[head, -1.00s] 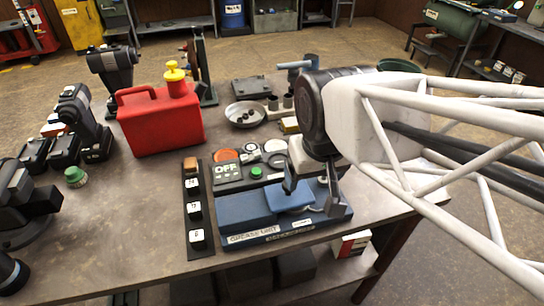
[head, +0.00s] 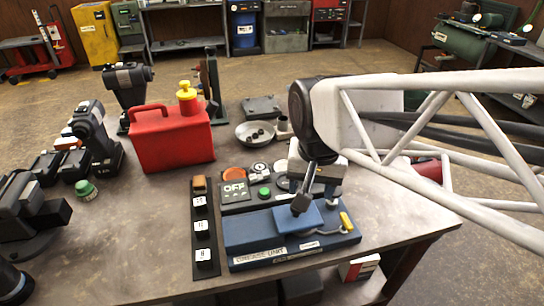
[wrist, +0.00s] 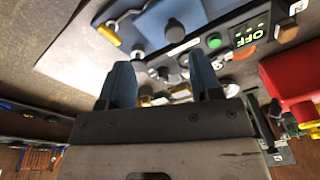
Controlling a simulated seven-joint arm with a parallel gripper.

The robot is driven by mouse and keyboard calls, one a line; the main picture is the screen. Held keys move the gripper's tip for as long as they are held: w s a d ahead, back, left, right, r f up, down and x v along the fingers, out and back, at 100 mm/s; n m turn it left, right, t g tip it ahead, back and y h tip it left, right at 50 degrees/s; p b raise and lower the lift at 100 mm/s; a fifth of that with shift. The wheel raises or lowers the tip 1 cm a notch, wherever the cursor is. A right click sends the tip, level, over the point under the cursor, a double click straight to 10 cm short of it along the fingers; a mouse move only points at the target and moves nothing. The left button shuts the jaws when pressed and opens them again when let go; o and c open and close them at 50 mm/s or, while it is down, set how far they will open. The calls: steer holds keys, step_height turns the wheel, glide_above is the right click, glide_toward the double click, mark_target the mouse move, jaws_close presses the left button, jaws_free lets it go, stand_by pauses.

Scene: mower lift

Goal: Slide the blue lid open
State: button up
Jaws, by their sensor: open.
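The blue lid (head: 290,222) lies flat on top of the blue grease unit (head: 243,236), on its right-hand part. In the wrist view the lid (wrist: 193,12) is at the top edge, with a dark knob (wrist: 174,31) on it. The fingertips look clear of the lid and knob. Exact height is hard to tell.
A yellow handle (head: 347,221) stands at the unit's right end. An OFF panel (head: 236,191) with a green button lies behind the unit. A dark strip of labelled blocks (head: 202,228) is to its left. A red can (head: 172,140) stands behind left. The front-left tabletop is bare.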

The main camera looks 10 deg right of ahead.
mark_target(297, 212)
steer(key=w+m, duration=0.1)
steer(key=w+m+g, duration=0.1)
steer(key=m, duration=0.1)
steer(key=w+a+f+m, duration=0.1)
steer(key=w, duration=0.1)
steer(key=shift+f, duration=0.1)
steer(key=shift+f, duration=0.1)
steer(key=shift+f, duration=3.85)
jaws_close()
